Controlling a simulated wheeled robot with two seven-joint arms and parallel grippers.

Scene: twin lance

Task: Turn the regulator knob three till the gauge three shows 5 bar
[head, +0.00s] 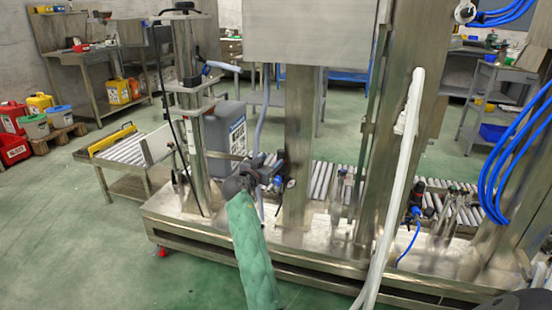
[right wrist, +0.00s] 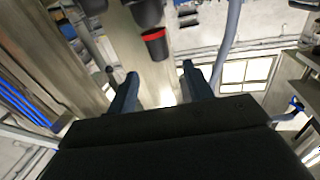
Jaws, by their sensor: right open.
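My right gripper (head: 262,172), at the end of the green-sleeved arm, is at the middle steel post, close beside a small dark regulator (head: 282,157). In the right wrist view its two fingers (right wrist: 160,88) are apart, with nothing between the tips. A dark knob with a red ring (right wrist: 154,44) is ahead of the gap between them, apart from both fingers. Another dark, blue-marked regulator (head: 416,190) is on the right, by a blue hose. I cannot read which one is numbered three. No gauge face or needle is readable. My left gripper is not in view.
A white hose (head: 398,180) hangs in front of the right post. Blue hoses (head: 515,150) loop at the far right. A grey canister (head: 226,132) stands behind the left post. A roller conveyor (head: 322,180) runs behind the steel base.

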